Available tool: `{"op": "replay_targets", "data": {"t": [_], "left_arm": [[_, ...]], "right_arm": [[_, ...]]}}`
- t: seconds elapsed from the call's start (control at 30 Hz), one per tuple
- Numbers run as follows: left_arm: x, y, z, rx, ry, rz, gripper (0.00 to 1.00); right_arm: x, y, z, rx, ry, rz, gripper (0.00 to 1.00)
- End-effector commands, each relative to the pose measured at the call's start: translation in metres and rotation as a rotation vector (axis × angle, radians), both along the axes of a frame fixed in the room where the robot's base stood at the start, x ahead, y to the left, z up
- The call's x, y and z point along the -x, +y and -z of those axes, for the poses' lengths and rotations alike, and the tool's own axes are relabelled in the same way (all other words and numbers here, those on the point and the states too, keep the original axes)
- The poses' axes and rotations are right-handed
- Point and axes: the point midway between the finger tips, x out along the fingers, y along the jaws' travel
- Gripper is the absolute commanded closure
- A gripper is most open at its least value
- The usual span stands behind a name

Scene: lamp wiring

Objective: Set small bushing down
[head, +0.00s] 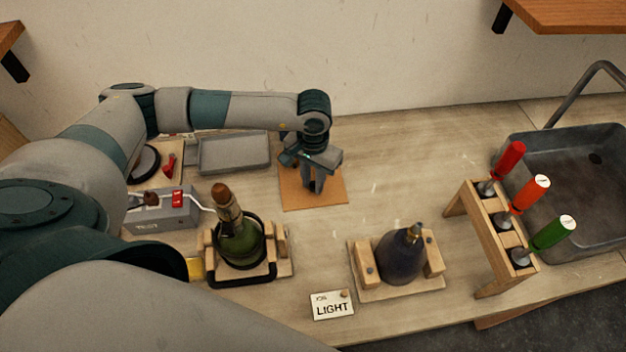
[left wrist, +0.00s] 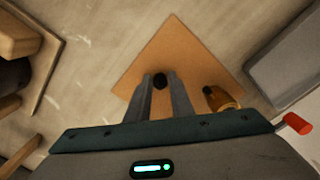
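My left gripper (head: 316,190) points down over the square tan mat (head: 292,200) at the back middle of the bench. In the left wrist view its fingertips (left wrist: 160,80) close on both sides of a small dark round piece, which looks like the small bushing (left wrist: 160,83). The bushing is over the mat (left wrist: 185,50); I cannot tell whether it touches it. In the head view the bushing is hidden by the fingers. A brass-coloured piece (left wrist: 221,99) lies on the mat beside the gripper. My right gripper is not in view.
A grey tray (head: 234,153) and a test box (head: 165,212) stand left of the mat. A green bottle (head: 240,240) and a dark bottle (head: 397,258) sit in wooden cradles in front. A screwdriver rack (head: 490,220) stands right, before the sink (head: 575,185). The bench right of the mat is clear.

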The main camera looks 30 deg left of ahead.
Motion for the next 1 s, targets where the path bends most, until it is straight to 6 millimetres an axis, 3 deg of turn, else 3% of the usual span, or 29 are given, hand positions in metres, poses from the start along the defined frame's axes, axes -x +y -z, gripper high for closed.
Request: {"op": "replay_targets", "data": {"t": [0.57, 0.77, 1.0], "left_arm": [[-0.001, 0.0, -0.005, 0.0, -0.001, 0.0, 0.66], [-0.001, 0.001, -0.028, -0.001, -0.004, 0.0, 0.66], [-0.001, 0.0, -0.072, 0.0, -0.006, 0.002, 0.66]], "right_arm": [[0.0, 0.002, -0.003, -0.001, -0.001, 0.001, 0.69], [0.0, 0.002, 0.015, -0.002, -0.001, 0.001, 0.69], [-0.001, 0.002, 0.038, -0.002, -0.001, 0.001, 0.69]]}}
